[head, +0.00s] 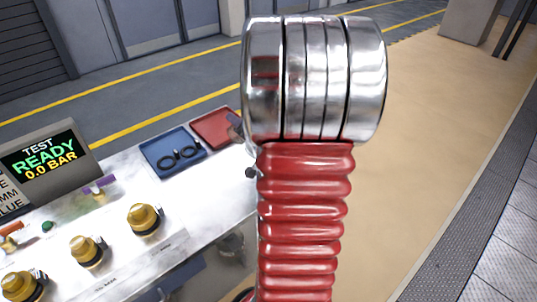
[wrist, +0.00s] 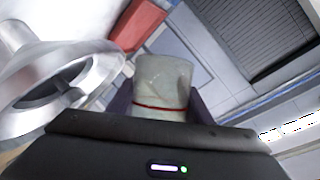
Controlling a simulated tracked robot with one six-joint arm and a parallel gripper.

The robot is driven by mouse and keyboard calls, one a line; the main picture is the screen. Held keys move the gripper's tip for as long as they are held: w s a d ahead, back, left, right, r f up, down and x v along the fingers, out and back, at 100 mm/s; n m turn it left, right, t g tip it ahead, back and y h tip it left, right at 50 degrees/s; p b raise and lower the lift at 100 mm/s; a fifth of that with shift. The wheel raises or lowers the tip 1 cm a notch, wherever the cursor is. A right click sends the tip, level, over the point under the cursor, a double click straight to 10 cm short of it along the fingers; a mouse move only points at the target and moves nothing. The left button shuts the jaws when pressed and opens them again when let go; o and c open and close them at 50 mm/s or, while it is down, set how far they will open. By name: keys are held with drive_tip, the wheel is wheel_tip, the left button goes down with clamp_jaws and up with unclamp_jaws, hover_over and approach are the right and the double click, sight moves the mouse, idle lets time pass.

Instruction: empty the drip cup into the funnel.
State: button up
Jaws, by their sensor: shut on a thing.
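My gripper (wrist: 160,102) is shut on the drip cup (wrist: 164,76), a pale, translucent cup with a red line around it, in the middle of the wrist view. The dark fingers show on both sides of the cup. I cannot tell whether any liquid is in it. The funnel (wrist: 38,105), a shiny metal cone with a wide rim and a dark opening, is at the left of the wrist view, apart from the cup. In the head view my arm hides the cup, the funnel and most of my gripper.
A bench (head: 203,205) stands at the left of the head view. It bears a blue tray (head: 158,145) with black rings, a red tray (head: 207,131), several brass fittings (head: 145,219) and a display (head: 45,157) reading "TEST READY 0.0 BAR". Open floor (head: 425,130) lies to the right.

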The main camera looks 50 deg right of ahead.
drive_tip(key=shift+w+a+r+n+g+h, duration=0.1)
drive_tip(key=shift+r+n+g+h, duration=0.2)
drive_tip(key=shift+r+n+g, duration=0.35)
drive_tip(key=shift+w+a+f+n+g+b, duration=0.25)
drive_tip(key=shift+w+a+f+n+b, duration=0.25)
drive_tip(key=shift+n+b, duration=0.3)
drive_tip(key=shift+w+a+r+n+g+h+b, duration=0.25)
drive_tip(key=shift+a+n+g+h+b, duration=0.1)
drive_tip(key=shift+n+h, duration=0.25)
drive_tip(key=shift+w+a+f+n+b, duration=0.15)
drive_tip(key=shift+f+n+b, duration=0.1)
drive_tip(key=shift+n+b, duration=0.1)
drive_tip(key=shift+w+a+f+n+g+h+b, duration=0.45)
drive_tip(key=shift+a+f+n+g+h+b, duration=0.15)
drive_tip(key=shift+n+b, duration=0.45)
drive_tip(key=shift+r, duration=0.1)
